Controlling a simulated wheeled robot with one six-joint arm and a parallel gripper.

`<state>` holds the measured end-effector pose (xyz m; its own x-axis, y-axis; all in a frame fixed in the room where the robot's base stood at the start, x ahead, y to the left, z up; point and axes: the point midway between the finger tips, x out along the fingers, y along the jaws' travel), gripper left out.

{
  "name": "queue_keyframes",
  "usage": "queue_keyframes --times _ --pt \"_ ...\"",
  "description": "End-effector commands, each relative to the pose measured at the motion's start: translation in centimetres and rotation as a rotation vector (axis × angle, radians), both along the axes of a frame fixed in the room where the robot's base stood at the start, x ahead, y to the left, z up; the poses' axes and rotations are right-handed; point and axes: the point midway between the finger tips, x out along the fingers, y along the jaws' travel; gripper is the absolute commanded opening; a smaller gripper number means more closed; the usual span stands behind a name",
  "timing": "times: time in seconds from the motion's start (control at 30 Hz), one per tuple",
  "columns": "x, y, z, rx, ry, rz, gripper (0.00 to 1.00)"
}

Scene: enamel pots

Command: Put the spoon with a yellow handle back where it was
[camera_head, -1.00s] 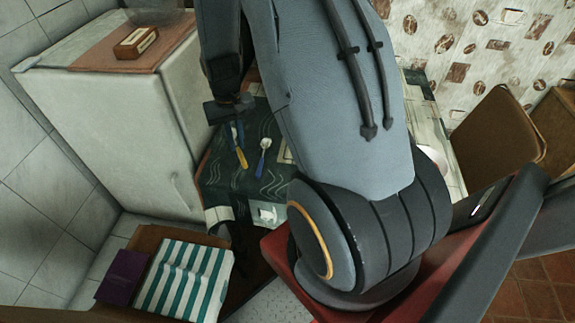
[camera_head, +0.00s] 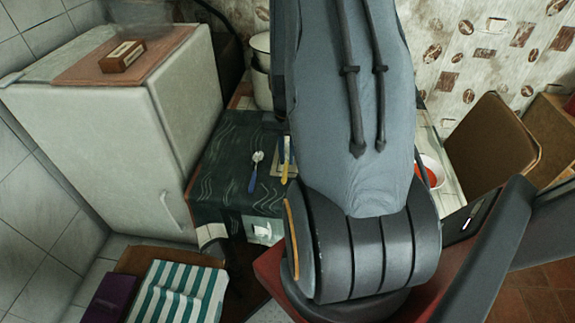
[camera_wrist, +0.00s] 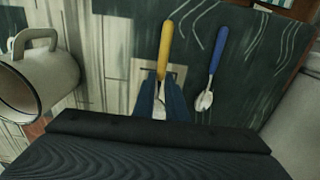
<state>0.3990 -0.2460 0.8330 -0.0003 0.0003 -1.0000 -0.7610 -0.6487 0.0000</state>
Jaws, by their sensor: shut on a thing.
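The spoon with a yellow handle (camera_wrist: 165,47) is in my gripper (camera_wrist: 161,99) in the wrist view. The blue fingers are shut on its metal part, and the handle points away from my wrist. I cannot tell whether it touches the surface. The patch (camera_wrist: 141,78) also shows behind the spoon in the wrist view. A spoon with a blue handle (camera_wrist: 218,52) lies just right of it, and left of it in the head view (camera_head: 253,180).
A cream enamel pot with a handle (camera_wrist: 48,72) stands close on the left in the wrist view. White pots (camera_head: 261,70) stand at the back of the dark patterned cloth (camera_head: 222,165). A bowl (camera_head: 432,163) is right of my arm, and a white cabinet (camera_head: 120,130) is left.

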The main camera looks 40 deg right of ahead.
Motion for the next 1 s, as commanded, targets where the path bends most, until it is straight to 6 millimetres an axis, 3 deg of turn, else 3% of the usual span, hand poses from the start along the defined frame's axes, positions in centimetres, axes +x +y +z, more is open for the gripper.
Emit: queue_keyframes --times 0.43,0.87,0.9,1.0 --pt "0.0 0.0 -4.2 0.0 0.0 0.001 0.0" --pt "0.0 0.0 -4.8 -0.001 -0.001 0.001 0.0" --pt "0.1 0.0 -4.8 -0.001 -0.001 0.001 0.13" --pt "0.0 0.0 -4.7 -0.001 -0.001 0.001 0.3"
